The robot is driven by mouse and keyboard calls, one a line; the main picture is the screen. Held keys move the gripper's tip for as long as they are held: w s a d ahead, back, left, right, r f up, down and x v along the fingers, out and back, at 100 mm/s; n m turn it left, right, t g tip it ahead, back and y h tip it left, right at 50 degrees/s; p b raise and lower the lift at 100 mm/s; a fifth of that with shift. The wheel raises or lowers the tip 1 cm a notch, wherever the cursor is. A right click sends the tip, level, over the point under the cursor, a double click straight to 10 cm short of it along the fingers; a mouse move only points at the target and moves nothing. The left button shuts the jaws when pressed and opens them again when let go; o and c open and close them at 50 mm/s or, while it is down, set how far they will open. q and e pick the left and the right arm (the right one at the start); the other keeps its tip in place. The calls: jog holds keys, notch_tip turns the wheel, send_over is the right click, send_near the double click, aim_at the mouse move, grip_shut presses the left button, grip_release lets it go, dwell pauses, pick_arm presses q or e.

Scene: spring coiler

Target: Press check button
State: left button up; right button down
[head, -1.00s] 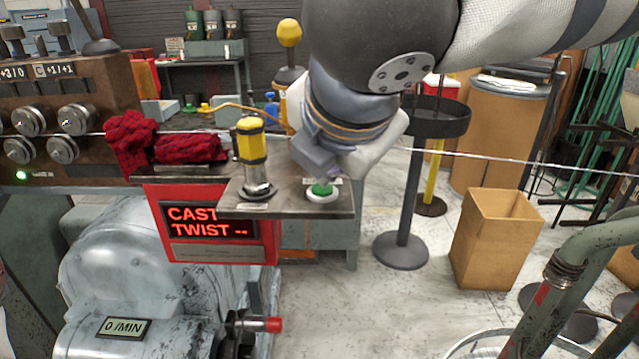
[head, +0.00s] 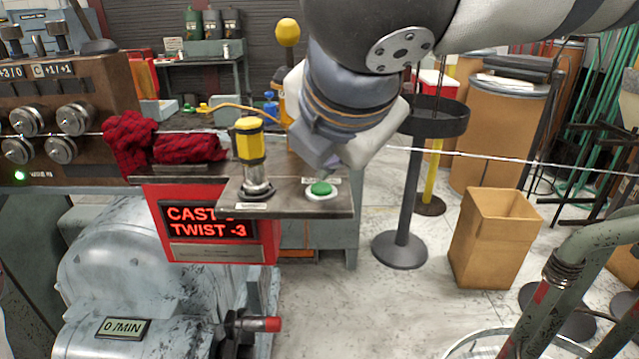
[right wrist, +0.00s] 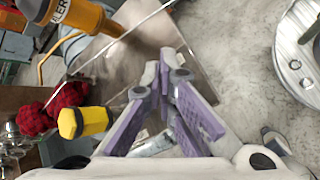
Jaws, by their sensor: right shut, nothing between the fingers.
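The green check button (head: 320,189) sits in a white ring on a small metal shelf (head: 285,205) and shows fully in the head view. My right gripper (head: 330,165) is shut and empty, just above and behind the button, with a small gap visible between them. In the right wrist view the closed purple-padded fingers (right wrist: 172,66) point toward the shelf plate, and I cannot make out the button there. A red display (head: 212,222) below the shelf reads CAST and TWIST -3, its upper line partly hidden by the shelf. My left gripper is not in view.
A yellow-topped post (head: 250,142) stands on the shelf left of the button. Red cloth (head: 190,147) lies further left. A taut strand (head: 480,158) runs right, behind my right arm. A stanchion (head: 408,205) and cardboard box (head: 490,245) stand on the floor to the right.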

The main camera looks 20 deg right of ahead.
aim_at(329, 188)
jog(key=shift+r, duration=0.25)
jog(key=shift+r, duration=2.4)
